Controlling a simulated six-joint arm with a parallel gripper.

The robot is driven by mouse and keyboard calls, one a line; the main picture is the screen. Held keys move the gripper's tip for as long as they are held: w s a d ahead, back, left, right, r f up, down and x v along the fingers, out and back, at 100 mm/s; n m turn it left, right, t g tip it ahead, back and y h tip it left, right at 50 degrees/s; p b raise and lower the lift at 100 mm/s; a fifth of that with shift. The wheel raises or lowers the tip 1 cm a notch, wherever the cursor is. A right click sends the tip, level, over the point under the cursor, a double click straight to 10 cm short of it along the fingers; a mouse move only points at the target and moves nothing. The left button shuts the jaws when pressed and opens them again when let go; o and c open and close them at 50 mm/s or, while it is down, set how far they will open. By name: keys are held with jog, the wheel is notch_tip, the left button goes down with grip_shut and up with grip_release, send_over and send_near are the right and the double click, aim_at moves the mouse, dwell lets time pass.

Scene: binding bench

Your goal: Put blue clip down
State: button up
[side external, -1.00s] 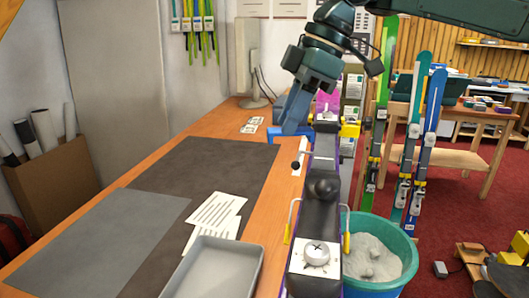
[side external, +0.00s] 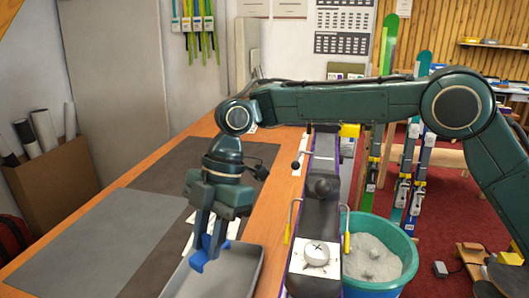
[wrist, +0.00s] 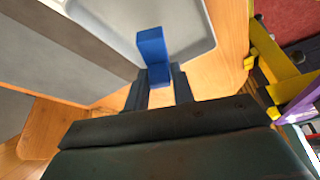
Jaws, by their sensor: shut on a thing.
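The blue clip (side external: 205,254) is a small blue piece held between the fingers of my gripper (side external: 208,236). In the wrist view the clip (wrist: 153,50) sticks out beyond the fingertips of my gripper (wrist: 157,84), which are shut on it. The grey tray (side external: 236,275) lies on the bench at the front. In the side view the clip is at the tray's far left part, apparently above it. In the wrist view the tray (wrist: 195,58) spreads behind the clip. I cannot tell whether the clip touches the tray.
A dark mat (side external: 165,172) and a grey mat (side external: 95,245) cover the left of the orange bench (side external: 262,222). White sheets lie partly hidden behind my gripper.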

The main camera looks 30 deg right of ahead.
send_over(209, 295)
jog(key=d, duration=0.2)
jog(key=shift+w+a+f, duration=0.1)
jog(key=shift+w+f, duration=0.1)
jog(key=shift+f, duration=0.85)
jog(key=shift+w+a+f, duration=0.1)
jog(key=shift+w+f, duration=0.1)
jog(key=shift+f, duration=0.8)
jog(key=shift+f, duration=0.1)
jog(key=shift+f, duration=1.9)
jog(key=shift+f, duration=0.1)
jog(key=o, duration=1)
jog(key=shift+v, duration=6.1)
